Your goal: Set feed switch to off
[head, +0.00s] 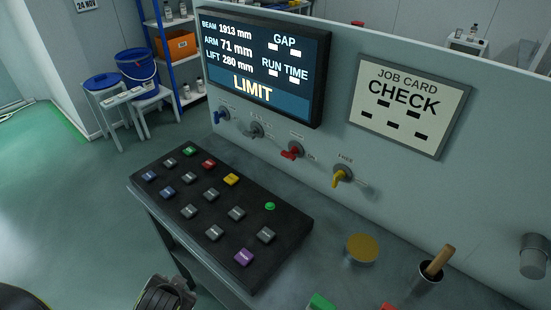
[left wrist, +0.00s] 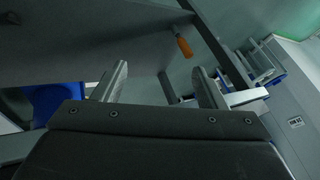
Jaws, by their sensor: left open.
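The feed switch (head: 341,175) is a yellow lever on a round grey base, on the pale upright panel below the job card in the head view. Its handle points down and slightly left; the small label above it seems to read FEED, and its position marks are too small to read. My left gripper shows in the left wrist view (left wrist: 160,86), with its two grey fingers wide apart and nothing between them. It is away from the switch, which does not show in that view. My right gripper is not in view.
Blue (head: 221,115), grey (head: 256,130) and red (head: 292,151) levers share the panel row. A black button box (head: 186,212) lies on the bench below. A brass disc (head: 362,248) and a cup with a wooden handle (head: 431,273) stand at right. An orange handle (left wrist: 184,47) shows beyond my left fingers.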

